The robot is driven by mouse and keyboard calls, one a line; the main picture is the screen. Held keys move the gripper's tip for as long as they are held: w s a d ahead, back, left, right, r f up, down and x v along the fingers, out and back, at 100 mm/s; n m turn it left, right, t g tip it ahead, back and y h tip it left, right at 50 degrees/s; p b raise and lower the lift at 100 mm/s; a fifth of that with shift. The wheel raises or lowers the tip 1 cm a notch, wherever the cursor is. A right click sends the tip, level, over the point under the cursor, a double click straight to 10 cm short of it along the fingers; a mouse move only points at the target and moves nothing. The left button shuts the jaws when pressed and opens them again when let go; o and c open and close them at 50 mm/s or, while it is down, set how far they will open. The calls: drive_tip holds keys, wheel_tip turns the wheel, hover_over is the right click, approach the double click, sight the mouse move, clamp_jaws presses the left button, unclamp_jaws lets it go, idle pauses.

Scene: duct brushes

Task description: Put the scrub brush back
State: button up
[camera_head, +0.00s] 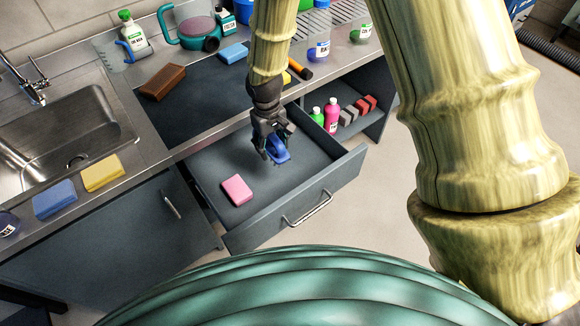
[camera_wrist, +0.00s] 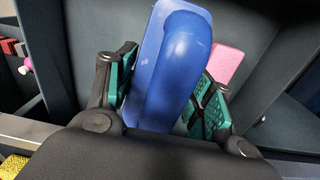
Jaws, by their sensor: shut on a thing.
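The scrub brush (camera_head: 278,149) is blue with a rounded handle. In the head view it is at the fingertips of my gripper (camera_head: 270,145), over the inside of the open drawer (camera_head: 296,203). In the wrist view the brush (camera_wrist: 172,65) stands between the green finger pads of my gripper (camera_wrist: 163,98), which is shut on it. The pads cover part of its sides. I cannot tell whether its underside touches the drawer floor. A pink sponge (camera_head: 237,190) lies in the drawer to the left of the brush, and it also shows in the wrist view (camera_wrist: 226,62).
A sink (camera_head: 60,140) is at the left. Bottles (camera_head: 331,115) and small blocks stand on the open shelf right of the drawer. The drawer's front half is mostly clear.

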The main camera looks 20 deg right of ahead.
sight(293, 162)
drive_tip(key=w+d+f+n+b, duration=0.3)
drive_tip(key=d+n+b, duration=0.2)
drive_tip(key=d+b, duration=0.25)
drive_tip(key=shift+w+f+p, duration=0.15)
drive_tip(key=shift+f+p, duration=0.65)
drive_tip(key=shift+f, duration=4.05)
drive_tip(key=shift+f, duration=0.1)
drive_tip(key=o, duration=1)
wheel_tip(293, 162, up, 12)
drive_tip(key=shift+r+b, duration=0.1)
drive_tip(key=shift+b, duration=0.4)
